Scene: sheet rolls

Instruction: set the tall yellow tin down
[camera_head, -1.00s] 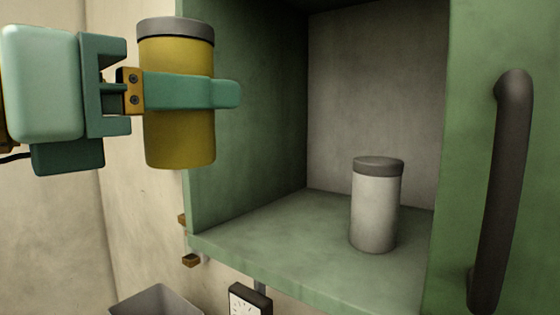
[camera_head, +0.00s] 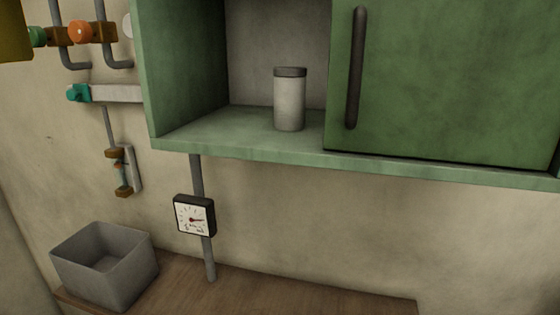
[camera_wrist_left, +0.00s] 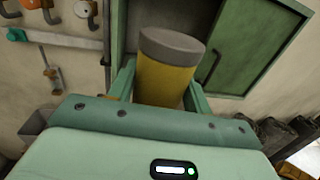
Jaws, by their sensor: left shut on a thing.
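The tall yellow tin (camera_wrist_left: 163,82) with a grey lid fills the middle of the left wrist view. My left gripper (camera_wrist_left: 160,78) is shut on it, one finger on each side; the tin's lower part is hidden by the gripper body. In the head view only a dark yellow piece of the tin (camera_head: 14,32) shows at the top left corner. The tin is held in front of the wall and the green cabinet. My right gripper is in neither view.
The green cabinet's open shelf (camera_head: 225,134) holds a pale grey tin with a dark lid (camera_head: 289,103), with bare shelf to its left. A green door (camera_head: 450,80) covers the right side. Below are a grey bin (camera_head: 105,268), a gauge (camera_head: 194,216) and a wooden bench (camera_head: 290,295).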

